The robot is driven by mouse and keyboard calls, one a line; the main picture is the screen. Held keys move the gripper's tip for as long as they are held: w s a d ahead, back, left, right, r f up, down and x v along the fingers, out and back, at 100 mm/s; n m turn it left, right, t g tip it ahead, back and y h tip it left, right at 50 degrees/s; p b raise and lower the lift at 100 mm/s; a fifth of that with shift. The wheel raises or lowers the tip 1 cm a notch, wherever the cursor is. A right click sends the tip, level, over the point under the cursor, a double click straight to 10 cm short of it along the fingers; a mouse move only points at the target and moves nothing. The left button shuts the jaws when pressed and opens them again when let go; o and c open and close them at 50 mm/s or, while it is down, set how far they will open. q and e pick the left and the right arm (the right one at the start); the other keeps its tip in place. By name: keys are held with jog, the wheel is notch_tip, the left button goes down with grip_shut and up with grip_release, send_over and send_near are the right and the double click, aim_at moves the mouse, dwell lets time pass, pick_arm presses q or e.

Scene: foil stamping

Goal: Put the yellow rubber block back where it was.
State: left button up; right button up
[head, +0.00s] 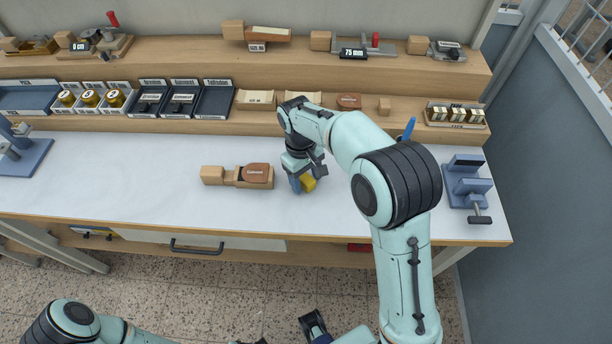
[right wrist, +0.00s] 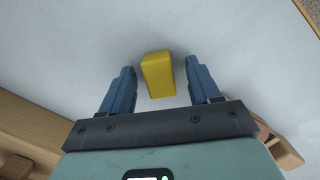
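The yellow rubber block (head: 308,184) is at the white worktop, right of the wooden piece with the brown oval label. My right gripper (head: 303,183) is low over the worktop at the block. In the right wrist view the yellow block (right wrist: 158,75) shows between the two blue fingers of the right gripper (right wrist: 159,82), with a gap on each side, so the gripper is open. Whether the block touches the worktop is hard to tell. Part of my left arm shows at the bottom left of the head view; its fingers are not clear enough to judge.
A wooden tool with a brown label (head: 254,175) lies left of the block. A blue clamp-like fixture (head: 467,186) stands at the right end. Trays, jars and wooden blocks line the shelf (head: 330,112) behind. The white worktop (head: 110,175) at left is largely clear.

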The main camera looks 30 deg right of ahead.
jog(key=shift+r, duration=0.1)
notch_tip(320, 180, up, 12)
jog(key=w+p, duration=0.1)
jog(key=p, duration=0.1)
jog(key=shift+w+a, duration=0.2)
jog(key=shift+w, duration=0.15)
dwell(0.5)
